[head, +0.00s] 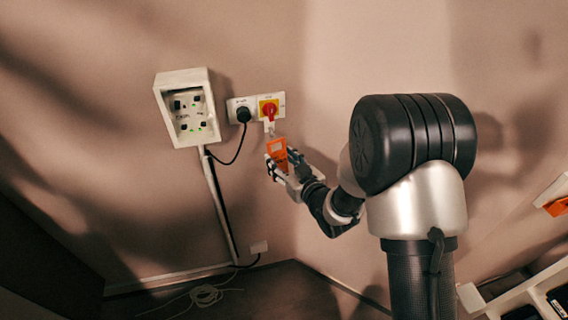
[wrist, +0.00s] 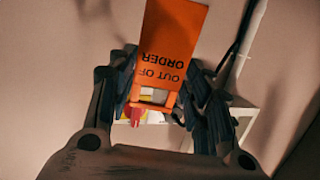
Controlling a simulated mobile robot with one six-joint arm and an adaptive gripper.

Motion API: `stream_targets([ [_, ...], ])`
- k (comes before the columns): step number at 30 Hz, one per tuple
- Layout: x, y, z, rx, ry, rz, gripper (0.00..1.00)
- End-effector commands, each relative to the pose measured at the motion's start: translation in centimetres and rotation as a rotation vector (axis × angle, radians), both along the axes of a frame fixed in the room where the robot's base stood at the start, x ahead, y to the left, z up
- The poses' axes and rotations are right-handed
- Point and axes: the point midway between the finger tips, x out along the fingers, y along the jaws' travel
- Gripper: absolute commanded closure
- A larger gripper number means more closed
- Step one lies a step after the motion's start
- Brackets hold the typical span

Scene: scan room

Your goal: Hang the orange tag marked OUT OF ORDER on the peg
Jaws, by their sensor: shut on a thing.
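The orange tag (wrist: 175,30) marked OUT OF ORDER is held between the fingers of my gripper (wrist: 163,88); its lettering is upside down in the wrist view. A framed opening shows at the end of the tag nearer the wall plate. In the head view the tag (head: 279,150) is upright in my gripper (head: 283,168), just below the red rotary switch (head: 269,109) on its yellow plate. The red switch part (wrist: 136,116) shows beyond the tag in the wrist view. I cannot make out the peg clearly, nor whether the tag touches anything.
A white control box (head: 187,107) is on the wall to the left. A black plug (head: 243,114) with a hanging cable sits beside the switch. A pale shelf unit (head: 530,292) stands at lower right, with another orange item (head: 556,206) above it.

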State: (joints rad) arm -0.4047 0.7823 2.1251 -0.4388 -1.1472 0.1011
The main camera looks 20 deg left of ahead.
Motion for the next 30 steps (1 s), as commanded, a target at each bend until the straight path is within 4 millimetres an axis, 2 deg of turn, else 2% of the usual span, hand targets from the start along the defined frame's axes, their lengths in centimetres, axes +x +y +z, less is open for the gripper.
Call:
stream_targets([
  [30,5.2,3.2,-0.5,0.000,-0.002,-0.001,0.70],
])
